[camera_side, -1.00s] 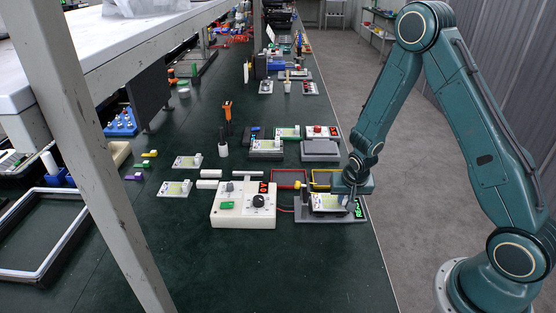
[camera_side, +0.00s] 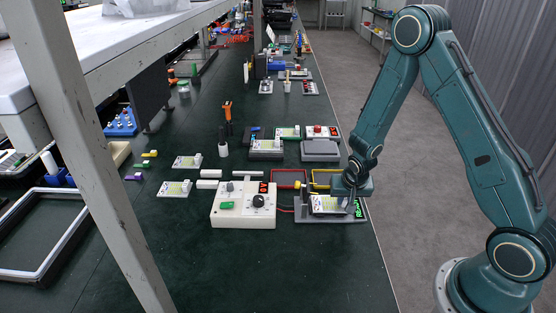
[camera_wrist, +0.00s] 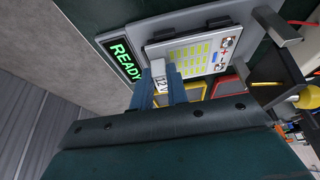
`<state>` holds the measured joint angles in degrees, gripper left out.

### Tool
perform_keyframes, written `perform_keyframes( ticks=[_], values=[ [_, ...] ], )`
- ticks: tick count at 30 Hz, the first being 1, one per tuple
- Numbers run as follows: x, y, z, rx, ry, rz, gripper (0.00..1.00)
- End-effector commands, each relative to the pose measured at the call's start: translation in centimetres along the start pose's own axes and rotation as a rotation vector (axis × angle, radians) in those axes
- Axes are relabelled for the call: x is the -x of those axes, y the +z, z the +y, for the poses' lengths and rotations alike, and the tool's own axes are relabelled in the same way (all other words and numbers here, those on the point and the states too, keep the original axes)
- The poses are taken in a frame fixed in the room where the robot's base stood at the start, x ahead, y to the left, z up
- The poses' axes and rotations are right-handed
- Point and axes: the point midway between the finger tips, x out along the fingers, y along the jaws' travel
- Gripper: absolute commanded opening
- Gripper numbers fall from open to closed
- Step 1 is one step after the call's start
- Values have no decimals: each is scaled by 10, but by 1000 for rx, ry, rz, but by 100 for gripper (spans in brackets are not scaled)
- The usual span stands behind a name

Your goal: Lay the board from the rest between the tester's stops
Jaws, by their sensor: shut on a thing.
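The board (camera_side: 328,204) is white with rows of yellow-green patches. It lies level over the bed of the grey tester (camera_side: 300,217), whose display (camera_side: 360,208) glows green. In the wrist view the board (camera_wrist: 190,57) is beside the display (camera_wrist: 123,60), which reads READY; a grey stop (camera_wrist: 276,26) stands near its far end. My gripper (camera_side: 348,200) is shut on the board's white end block, marked 12V; its blue fingers (camera_wrist: 165,84) flank the block in the wrist view. I cannot tell whether the board touches the bed.
A white control box (camera_side: 243,205) with a black knob stands left of the tester. A yellow-knobbed lever (camera_side: 298,184) sits close by. Red (camera_side: 289,171) and yellow (camera_side: 318,173) frames lie behind, and a grey block (camera_side: 320,150) farther back.

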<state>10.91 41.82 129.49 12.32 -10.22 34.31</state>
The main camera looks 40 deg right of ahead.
Motion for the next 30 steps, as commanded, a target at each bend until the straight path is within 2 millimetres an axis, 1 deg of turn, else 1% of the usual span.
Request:
perform_keyframes(
  ticks=[21,22,25,26,30],
  values=[
    [-6,2,0,0,0,1,0],
    [-6,2,0,0,0,1,20],
    [-6,2,0,0,0,1,39],
    [-6,2,0,0,0,1,41],
    [-6,2,0,0,0,1,41]
  ],
)
